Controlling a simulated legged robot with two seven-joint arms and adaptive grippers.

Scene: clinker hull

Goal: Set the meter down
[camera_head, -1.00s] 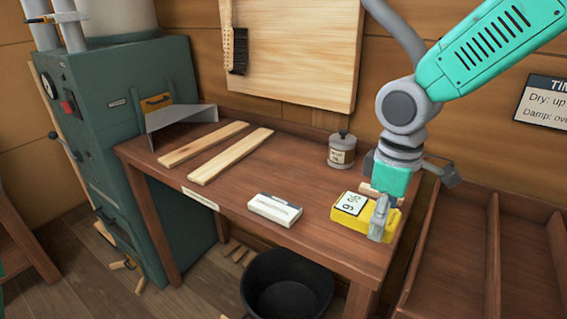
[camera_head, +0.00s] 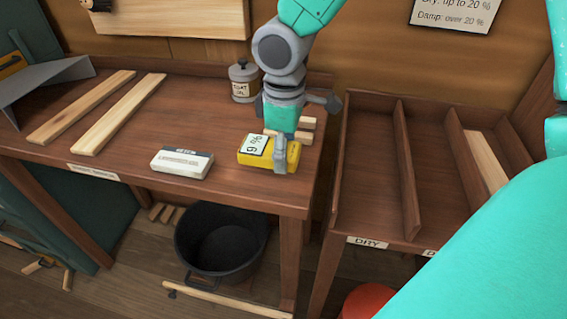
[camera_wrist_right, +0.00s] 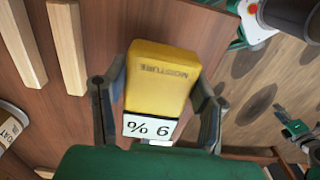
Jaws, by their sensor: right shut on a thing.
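The yellow moisture meter (camera_head: 262,153) has a white display with a percent reading. My right gripper (camera_head: 283,157) is shut on it near the right end of the bench (camera_head: 130,153). In the right wrist view the meter (camera_wrist_right: 160,75) lies between both fingers, with its lettering upside down. It is at or very close to the bench top; I cannot tell whether it touches. Short pale wood pieces (camera_head: 306,127) lie just behind it, partly hidden by the gripper. My left gripper is not in view.
A white and grey box (camera_head: 182,162) lies left of the meter. A lidded tin (camera_head: 244,82) stands behind. Two long wood strips (camera_head: 118,113) lie at the left. A divided rack (camera_head: 374,170) labelled DRY stands right of the bench. A black bucket (camera_head: 221,240) is on the floor below.

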